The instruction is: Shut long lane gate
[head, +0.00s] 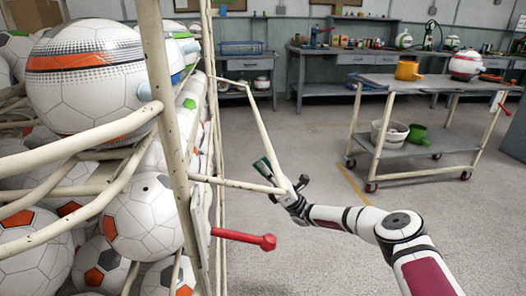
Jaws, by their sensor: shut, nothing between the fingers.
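The rack of soccer balls fills the left of the head view, framed by worn cream-coloured bars. A cream tube frame, which looks like the long lane gate (254,114), stands out to the right from the rack, swung open. Its lower bar (235,184) runs from the rack post to my gripper. My gripper (277,178) is shut with nothing between its fingers, at the outer lower corner of this frame. It overlaps the bar in the picture; I cannot tell whether it touches. A red-handled lever (246,238) sticks out from the rack post below the gate.
Soccer balls (142,216) are packed behind the bars. A wheeled grey cart (432,88) with an orange pot and a ball stands at the right. Workbenches (355,60) line the back wall. The concrete floor between rack and cart is clear.

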